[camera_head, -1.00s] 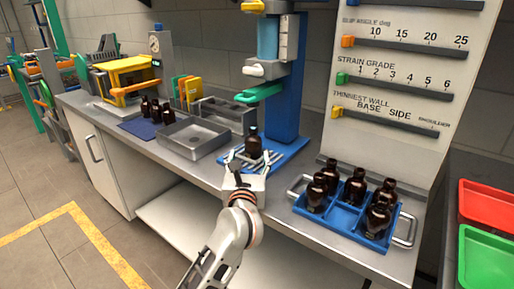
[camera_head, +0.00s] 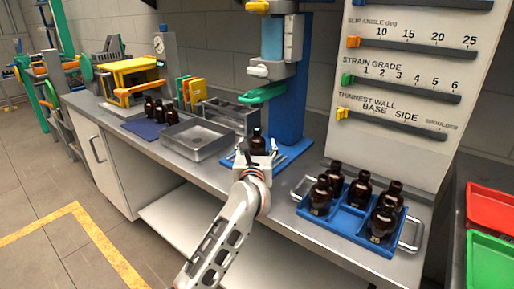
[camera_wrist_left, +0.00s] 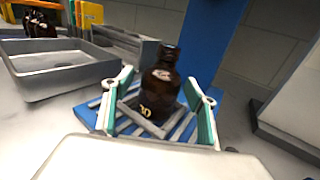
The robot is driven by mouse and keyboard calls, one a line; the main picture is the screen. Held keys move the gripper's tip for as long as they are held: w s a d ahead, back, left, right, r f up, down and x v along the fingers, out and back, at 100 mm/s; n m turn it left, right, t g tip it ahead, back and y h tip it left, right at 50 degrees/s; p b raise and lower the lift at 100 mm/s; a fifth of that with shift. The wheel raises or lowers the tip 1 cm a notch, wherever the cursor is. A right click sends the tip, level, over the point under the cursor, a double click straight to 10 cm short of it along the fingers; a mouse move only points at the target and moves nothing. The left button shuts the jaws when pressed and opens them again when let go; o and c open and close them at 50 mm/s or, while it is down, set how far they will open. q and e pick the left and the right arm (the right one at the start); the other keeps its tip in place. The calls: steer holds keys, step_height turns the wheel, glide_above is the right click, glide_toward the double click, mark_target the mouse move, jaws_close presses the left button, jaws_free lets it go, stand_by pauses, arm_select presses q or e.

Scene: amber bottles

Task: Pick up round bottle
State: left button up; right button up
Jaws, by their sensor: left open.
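A round dark amber bottle (camera_wrist_left: 160,85) stands upright on the blue slatted base (camera_wrist_left: 88,113) of the blue test stand. In the head view the bottle (camera_head: 258,143) is partly hidden behind my left gripper (camera_head: 254,158). In the left wrist view my left gripper (camera_wrist_left: 161,105) is open, with one finger on each side of the bottle. A gap shows between each finger and the bottle, and the lower part of the bottle sits between the fingers. My right gripper is not in view.
A blue crate with metal handles (camera_head: 345,222) holds several amber bottles on the right. A grey metal tray (camera_head: 196,139) lies to the left, with several bottles (camera_head: 160,111) by a blue mat (camera_head: 143,128). The blue column (camera_head: 289,110) rises behind the bottle.

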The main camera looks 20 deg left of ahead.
arm_select(q)
steer(key=c, duration=1.4)
steer(key=shift+r, duration=0.1)
